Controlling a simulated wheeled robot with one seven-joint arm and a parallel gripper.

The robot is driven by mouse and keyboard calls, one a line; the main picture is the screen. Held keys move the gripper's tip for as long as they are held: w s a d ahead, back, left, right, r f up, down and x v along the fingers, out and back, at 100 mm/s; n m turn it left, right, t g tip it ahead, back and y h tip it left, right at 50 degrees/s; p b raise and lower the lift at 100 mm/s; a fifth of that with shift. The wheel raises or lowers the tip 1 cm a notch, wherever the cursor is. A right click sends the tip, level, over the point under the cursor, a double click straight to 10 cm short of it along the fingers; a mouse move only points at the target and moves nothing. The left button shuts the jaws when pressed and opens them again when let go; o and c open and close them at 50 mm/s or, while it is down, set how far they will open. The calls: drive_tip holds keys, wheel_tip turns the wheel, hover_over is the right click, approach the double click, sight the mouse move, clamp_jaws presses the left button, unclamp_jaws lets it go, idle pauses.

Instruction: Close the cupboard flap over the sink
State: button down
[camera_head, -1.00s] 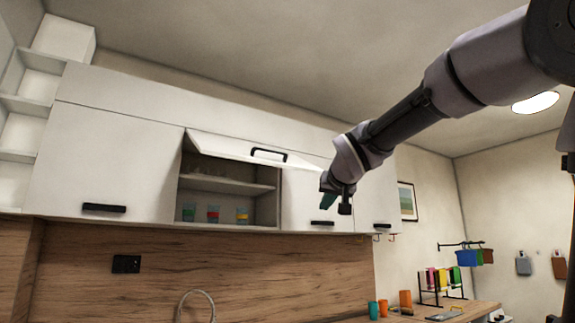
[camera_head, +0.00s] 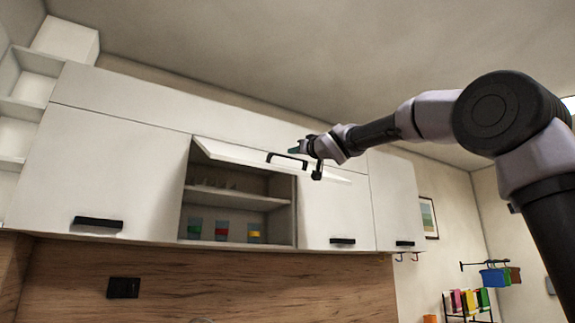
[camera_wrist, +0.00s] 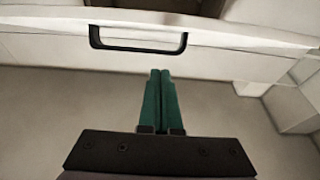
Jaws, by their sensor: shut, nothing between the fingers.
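The white cupboard flap (camera_head: 234,153) is hinged at its top and stands raised, sticking out over its open compartment. Its black handle (camera_head: 287,161) is on the front edge; the flap's handle (camera_wrist: 138,47) also spans the upper part of the wrist view. My gripper (camera_head: 295,150) is beside the handle, close to the flap's outer edge. In the wrist view its green fingers (camera_wrist: 160,75) are together and empty, with their tips just below the handle bar. I cannot tell whether they touch the flap. The sink is not visible now.
The open compartment has a shelf (camera_head: 235,198) with glasses, and several coloured cups (camera_head: 221,230) stand at its bottom. Closed cupboard doors flank it, left (camera_head: 95,170) and right (camera_head: 335,215). Free air lies below the flap, before the wooden splashback (camera_head: 240,285).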

drive_tip(key=shift+w+a+f, duration=0.65)
drive_tip(key=shift+w+a, duration=0.1)
drive_tip(key=shift+w, duration=0.25)
drive_tip(key=shift+w+a+f, duration=0.65)
drive_tip(key=shift+w+a, duration=0.05)
drive_tip(key=shift+w, duration=0.25)
